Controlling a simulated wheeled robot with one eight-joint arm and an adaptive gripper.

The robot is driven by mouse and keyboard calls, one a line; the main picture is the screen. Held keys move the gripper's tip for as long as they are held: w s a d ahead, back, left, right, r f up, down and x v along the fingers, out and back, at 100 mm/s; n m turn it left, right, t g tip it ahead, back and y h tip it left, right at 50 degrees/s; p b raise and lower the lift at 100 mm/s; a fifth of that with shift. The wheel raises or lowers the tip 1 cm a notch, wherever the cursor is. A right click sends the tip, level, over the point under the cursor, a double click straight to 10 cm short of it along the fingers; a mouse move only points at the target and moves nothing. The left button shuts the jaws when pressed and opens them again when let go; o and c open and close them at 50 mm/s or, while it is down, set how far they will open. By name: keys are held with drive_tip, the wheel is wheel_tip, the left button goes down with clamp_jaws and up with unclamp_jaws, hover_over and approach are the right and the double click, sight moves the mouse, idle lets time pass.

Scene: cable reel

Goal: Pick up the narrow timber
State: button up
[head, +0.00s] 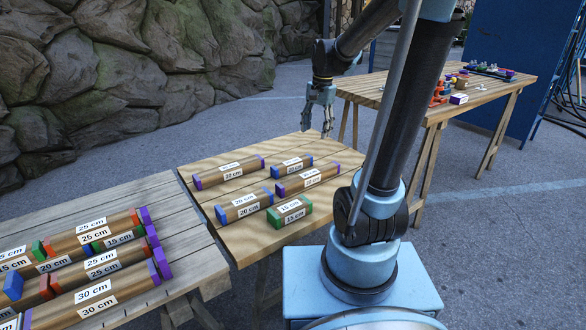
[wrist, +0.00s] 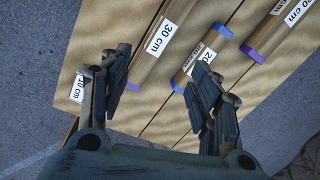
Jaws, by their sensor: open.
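Several labelled timbers lie apart on the middle wooden table (head: 240,236). Two have purple ends: one at the back left (head: 228,172) and one at the right (head: 308,180). Two have blue ends: one at the back (head: 291,166) and one at the left (head: 244,205). A short one has green ends (head: 289,212). I cannot tell surely which is the narrow timber. My gripper (head: 317,125) is open and empty above the table's far right edge. In the wrist view, a purple-ended 30 cm timber (wrist: 156,45) and a blue-ended timber (wrist: 200,58) show between and beyond the fingers (wrist: 160,75).
A left table (head: 165,205) holds several timbers with coloured ends. A table at the back right (head: 480,110) carries small tools and blocks. A stone wall (head: 100,70) stands behind, and a blue panel (head: 515,60) at the right. Pavement separates the middle and back right tables.

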drive_tip(key=w+a+f+m+g, duration=0.1)
drive_tip(key=w+a+m, duration=0.15)
drive_tip(key=w, duration=0.35)
drive_tip(key=w+a+f+m, duration=0.1)
drive_tip(key=w+a+f, duration=0.1)
drive_tip(key=w+a, duration=0.3)
hover_over(293, 161)
drive_tip(key=f, duration=0.7)
drive_tip(key=w+f, duration=0.1)
drive_tip(key=f, duration=0.3)
drive_tip(key=shift+f, duration=0.15)
drive_tip(key=shift+s+a+f, duration=0.1)
drive_tip(key=shift+s+f, duration=0.1)
drive_tip(key=shift+f, duration=1.35)
drive_tip(key=shift+s+a+f, duration=0.1)
drive_tip(key=shift+s+f, duration=0.1)
drive_tip(key=shift+f, duration=1.35)
drive_tip(key=shift+c, duration=0.3)
drive_tip(key=c, duration=1.2)
